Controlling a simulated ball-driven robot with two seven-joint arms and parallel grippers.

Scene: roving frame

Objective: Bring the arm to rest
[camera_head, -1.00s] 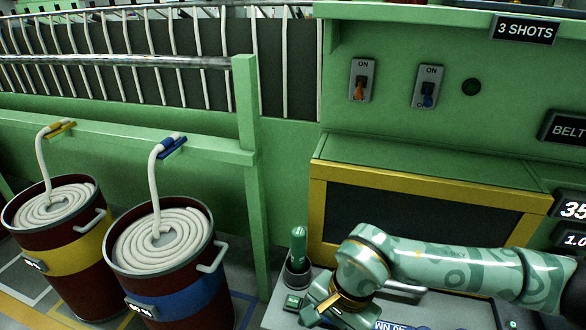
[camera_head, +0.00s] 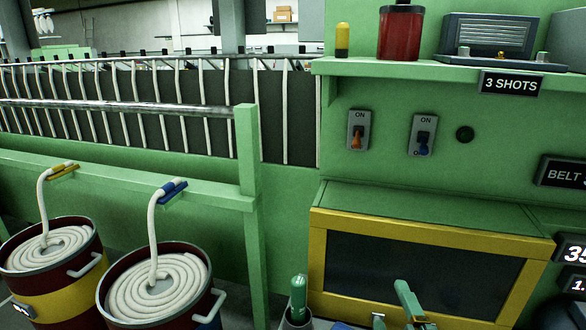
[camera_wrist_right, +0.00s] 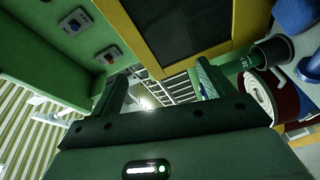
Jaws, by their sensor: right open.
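My right gripper (camera_head: 393,308) shows at the bottom of the head view, in front of the yellow-framed dark panel (camera_head: 425,268). Only its green fingers show there; most of the arm is out of the picture. In the right wrist view the gripper (camera_wrist_right: 160,88) has its two fingers wide apart with nothing between them. My left gripper is in neither view.
Two drums of coiled white cord, yellow-banded (camera_head: 50,292) and blue-banded (camera_head: 205,322), stand at left. Orange (camera_head: 356,139) and blue (camera_head: 424,147) switches are on the green wall.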

